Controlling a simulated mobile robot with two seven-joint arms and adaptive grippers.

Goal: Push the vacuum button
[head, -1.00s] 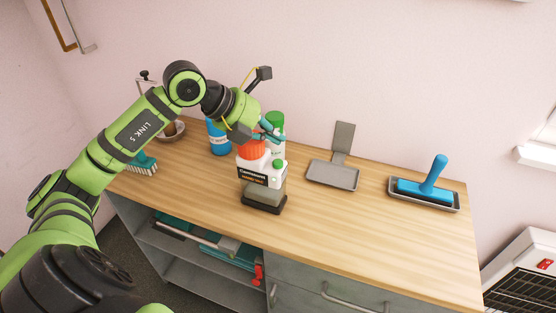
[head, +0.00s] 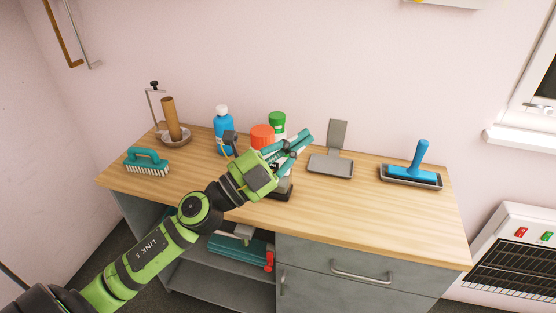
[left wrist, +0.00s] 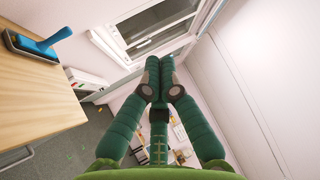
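The vacuum (head: 262,134), with its orange-red top and black base, stands on the wooden worktop. My left gripper (head: 308,138) is in front of it and hides most of its white body. The green button is hidden behind my gripper and arm in the head view. The left gripper's fingertips are together in the left wrist view (left wrist: 160,75), with nothing between them. I cannot tell whether the gripper touches the vacuum. The vacuum is not in the left wrist view. My right gripper is not in view.
The worktop (head: 330,210) also holds a teal brush (head: 147,163), a blue bottle (head: 223,133), a green-capped bottle (head: 277,121), a grey dustpan (head: 330,165) and a blue roller on a tray (head: 414,172). A heater (head: 515,255) stands at the right. The front right worktop is clear.

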